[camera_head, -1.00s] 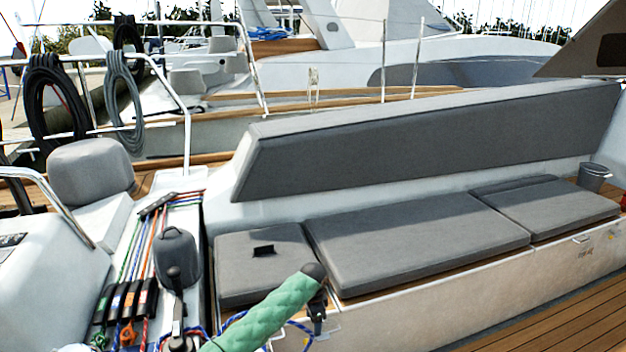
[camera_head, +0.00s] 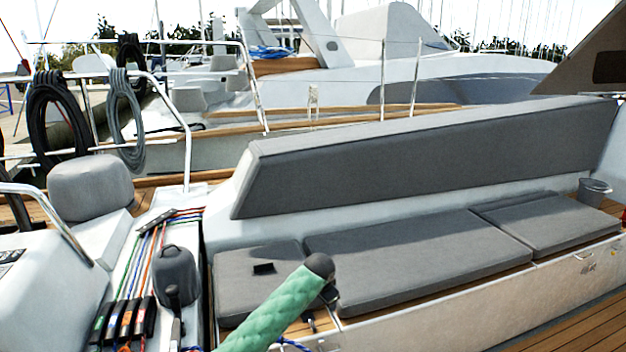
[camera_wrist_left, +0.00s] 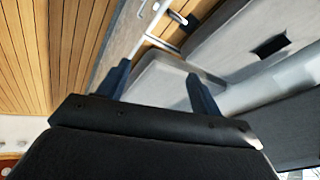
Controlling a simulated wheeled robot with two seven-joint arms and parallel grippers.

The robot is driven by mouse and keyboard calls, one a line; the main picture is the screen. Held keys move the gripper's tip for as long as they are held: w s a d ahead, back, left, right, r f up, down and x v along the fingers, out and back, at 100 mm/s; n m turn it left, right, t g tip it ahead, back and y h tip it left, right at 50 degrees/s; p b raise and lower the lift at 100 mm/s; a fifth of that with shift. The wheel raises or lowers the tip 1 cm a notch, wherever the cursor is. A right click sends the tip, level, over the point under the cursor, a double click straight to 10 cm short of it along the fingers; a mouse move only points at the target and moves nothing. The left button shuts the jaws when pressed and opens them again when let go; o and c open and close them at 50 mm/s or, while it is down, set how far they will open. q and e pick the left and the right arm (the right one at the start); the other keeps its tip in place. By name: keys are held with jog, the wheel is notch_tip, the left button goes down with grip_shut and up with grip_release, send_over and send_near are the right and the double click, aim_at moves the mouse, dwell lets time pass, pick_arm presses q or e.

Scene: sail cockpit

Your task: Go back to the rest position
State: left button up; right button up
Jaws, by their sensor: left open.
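In the left wrist view my left gripper (camera_wrist_left: 157,70) is open, with its two dark fingers apart and nothing seen between them. Beyond the fingers are the front edge of a grey seat cushion (camera_wrist_left: 158,82) and the teak floor (camera_wrist_left: 60,50). In the head view a green quilted cylinder with a dark rounded end rises from the bottom centre in front of the bench; I cannot tell for sure whether it is part of my arm. Dark parts show beside its end, too small to read. My right gripper is in neither view.
A bench with grey cushions (camera_head: 420,250) and a long backrest (camera_head: 420,155) spans the middle and right. A small dark object (camera_head: 263,268) lies on the left cushion. Coloured ropes (camera_head: 150,250) and a covered winch (camera_head: 175,275) are at the left. A bucket (camera_head: 593,190) stands far right.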

pick_arm(q)
jog(key=s+a+r+n+t+h, duration=0.1)
jog(key=s+a+r+n+t, duration=0.2)
jog(key=s+r, duration=0.2)
jog(key=s+a+f+n, duration=0.1)
jog(key=s+a+f, duration=0.35)
jog(key=s, duration=0.25)
jog(key=s+a+f+n, duration=0.2)
jog(key=s+a+f, duration=0.25)
jog(key=s, duration=0.25)
jog(key=s+a+f+g, duration=0.2)
jog(key=s+f, duration=0.6)
jog(key=s, duration=0.4)
jog(key=s+a+f+n+g, duration=0.1)
jog(key=s+a+f+g, duration=0.1)
jog(key=s+f, duration=0.5)
jog(key=s+a+f+n+g+y, duration=0.1)
jog(key=s+f, duration=0.7)
jog(key=s, duration=1.1)
jog(key=shift+s+a+f+g, duration=0.15)
jog(key=shift+a+f+g, duration=0.35)
jog(key=shift+a, duration=0.55)
jog(key=shift+r, duration=0.15)
jog(key=shift+c, duration=0.3)
